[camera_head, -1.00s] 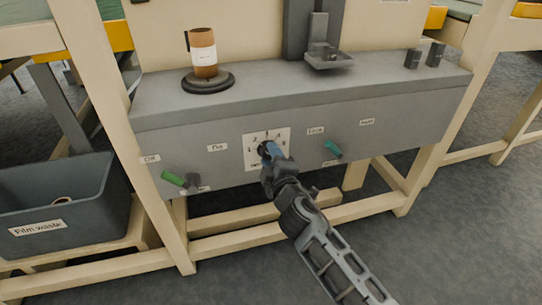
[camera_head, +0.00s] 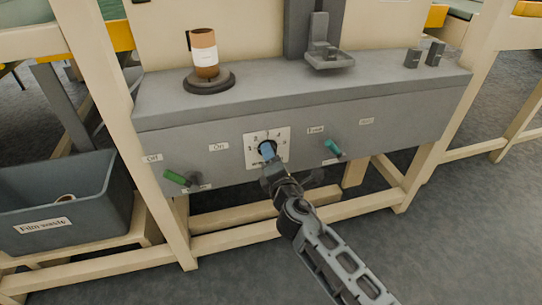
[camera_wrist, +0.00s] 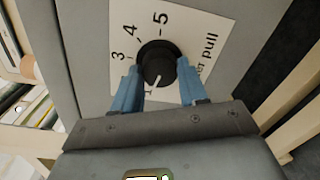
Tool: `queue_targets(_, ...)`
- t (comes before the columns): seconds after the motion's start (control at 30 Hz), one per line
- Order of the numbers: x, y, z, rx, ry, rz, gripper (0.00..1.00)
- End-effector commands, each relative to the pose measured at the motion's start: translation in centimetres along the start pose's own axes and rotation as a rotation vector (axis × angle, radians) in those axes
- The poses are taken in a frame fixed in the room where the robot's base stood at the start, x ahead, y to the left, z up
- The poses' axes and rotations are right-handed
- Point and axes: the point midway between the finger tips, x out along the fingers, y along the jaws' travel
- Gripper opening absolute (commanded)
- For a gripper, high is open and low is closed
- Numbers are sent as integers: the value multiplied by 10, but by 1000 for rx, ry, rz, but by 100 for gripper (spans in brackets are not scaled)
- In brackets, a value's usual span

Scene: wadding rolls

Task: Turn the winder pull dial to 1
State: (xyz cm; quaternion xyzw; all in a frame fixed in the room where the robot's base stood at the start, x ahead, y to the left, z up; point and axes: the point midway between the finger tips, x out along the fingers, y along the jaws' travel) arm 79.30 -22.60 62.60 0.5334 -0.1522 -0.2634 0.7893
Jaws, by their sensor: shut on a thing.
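The winder pull dial is a round black knob (camera_wrist: 158,62) on a white number plate (camera_head: 281,150) on the grey machine front. The plate's 3, 4 and 5 are readable in the wrist view. The knob's white pointer line points down and slightly left there, towards a partly covered mark that looks like the 1. The 2 is hidden behind a finger. My gripper (camera_wrist: 157,85) has its blue fingers on either side of the knob and is shut on it. In the head view my gripper (camera_head: 267,152) covers most of the knob.
A green-handled lever (camera_head: 175,178) is left of the dial and a teal-handled lever (camera_head: 333,148) is right of it. A brown roll (camera_head: 204,60) stands on the ledge above. A film waste bin (camera_head: 95,222) is at the left. The floor in front is open.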

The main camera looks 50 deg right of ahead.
Motion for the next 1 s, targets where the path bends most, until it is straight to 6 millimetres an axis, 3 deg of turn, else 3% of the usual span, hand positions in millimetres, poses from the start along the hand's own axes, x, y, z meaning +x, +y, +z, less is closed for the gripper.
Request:
queue_targets(0.57, -1, -1, -2, -37, 2, -1, 12)
queue_targets(0.6, -1, -1, -2, -37, 2, -1, 44)
queue_targets(0.87, 0, -1, -1, -36, 0, -1, 68)
queue_targets(1.0, 0, 0, -1, -35, -1, 0, 68)
